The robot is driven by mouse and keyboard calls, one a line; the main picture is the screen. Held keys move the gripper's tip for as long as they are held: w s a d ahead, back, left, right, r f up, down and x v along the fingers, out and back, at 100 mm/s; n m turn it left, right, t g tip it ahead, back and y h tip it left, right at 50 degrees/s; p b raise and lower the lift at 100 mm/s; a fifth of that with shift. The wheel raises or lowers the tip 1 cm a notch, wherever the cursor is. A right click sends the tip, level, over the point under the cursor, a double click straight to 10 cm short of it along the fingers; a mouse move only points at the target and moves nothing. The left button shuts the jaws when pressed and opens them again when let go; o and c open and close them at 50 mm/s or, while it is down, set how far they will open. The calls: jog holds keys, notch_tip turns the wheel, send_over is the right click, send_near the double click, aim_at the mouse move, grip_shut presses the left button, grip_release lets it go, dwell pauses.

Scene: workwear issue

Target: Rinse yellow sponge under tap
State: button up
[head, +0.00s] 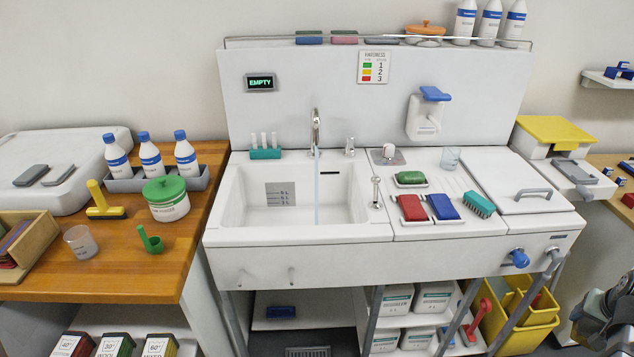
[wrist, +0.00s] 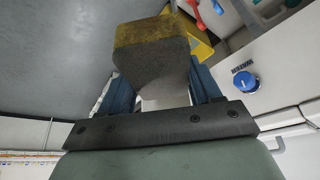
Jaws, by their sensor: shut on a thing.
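In the wrist view, my gripper (wrist: 161,84) is shut on the yellow sponge (wrist: 152,58), a block with a dull yellow end and a greyish-brown side, held between two blue fingers. The sponge is in the air, apart from the sink. In the head view, part of my arm shows at the lower right edge; the sponge cannot be made out there. The tap (head: 316,130) stands at the back of the white sink basin (head: 235,205). A thin stream of water (head: 317,190) falls from it into the basin.
Right of the basin lie a green block (head: 411,179), a red block (head: 411,208), a blue block (head: 443,207) and a teal brush (head: 479,204). A blue knob (head: 515,259) projects from the sink front, near yellow buckets (head: 520,315). Space above the basin is clear.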

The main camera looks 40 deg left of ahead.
jog(key=s+d, duration=0.5)
jog(key=d, duration=0.1)
jog(key=shift+d, duration=0.15)
dwell(0.8)
dwell(2.1)
